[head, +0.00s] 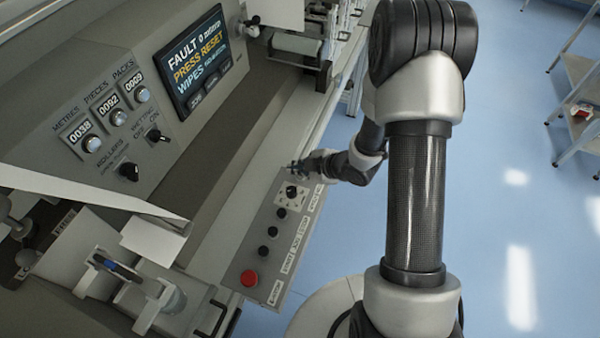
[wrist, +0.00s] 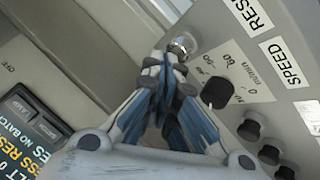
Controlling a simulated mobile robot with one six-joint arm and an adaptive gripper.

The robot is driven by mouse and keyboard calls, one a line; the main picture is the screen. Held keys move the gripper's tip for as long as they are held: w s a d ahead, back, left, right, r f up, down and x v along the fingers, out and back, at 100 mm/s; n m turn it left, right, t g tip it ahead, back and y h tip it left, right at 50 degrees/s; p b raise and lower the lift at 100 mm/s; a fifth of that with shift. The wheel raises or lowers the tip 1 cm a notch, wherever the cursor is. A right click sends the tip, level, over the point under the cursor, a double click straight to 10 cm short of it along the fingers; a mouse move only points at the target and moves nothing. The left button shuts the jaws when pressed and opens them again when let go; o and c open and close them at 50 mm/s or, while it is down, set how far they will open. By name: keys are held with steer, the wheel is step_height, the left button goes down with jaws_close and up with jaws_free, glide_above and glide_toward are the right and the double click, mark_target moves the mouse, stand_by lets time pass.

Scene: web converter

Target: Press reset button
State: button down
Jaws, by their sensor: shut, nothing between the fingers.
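A round, shiny, pale reset button (wrist: 183,46) sits on the grey control panel in the wrist view, near a label partly reading "RESE" (wrist: 250,10). My gripper (wrist: 158,66) is shut and empty, its fingertips just left of and below the button in the picture. I cannot tell whether they touch it. In the head view my gripper (head: 299,168) is over the far end of the sloping control strip (head: 265,210), beyond the speed knob (head: 291,191), and the reset button is hidden there. The screen (head: 197,60) reads "FAULT" and "PRESS RESET".
The black speed knob (wrist: 217,92) is close to my gripper. Several black buttons (head: 272,232) and a red button (head: 249,278) line the strip nearer the camera. A grey shelf rack (head: 580,110) stands on the open blue floor at right.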

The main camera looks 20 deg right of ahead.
steer(key=shift+f+b, duration=0.4)
steer(key=shift+f, duration=0.05)
stand_by(0.3)
steer(key=shift+r, duration=0.15)
steer(key=shift+r+p, duration=0.75)
steer(key=shift+r, duration=0.15)
steer(key=shift+r+p, duration=2)
steer(key=shift+r, duration=0.5)
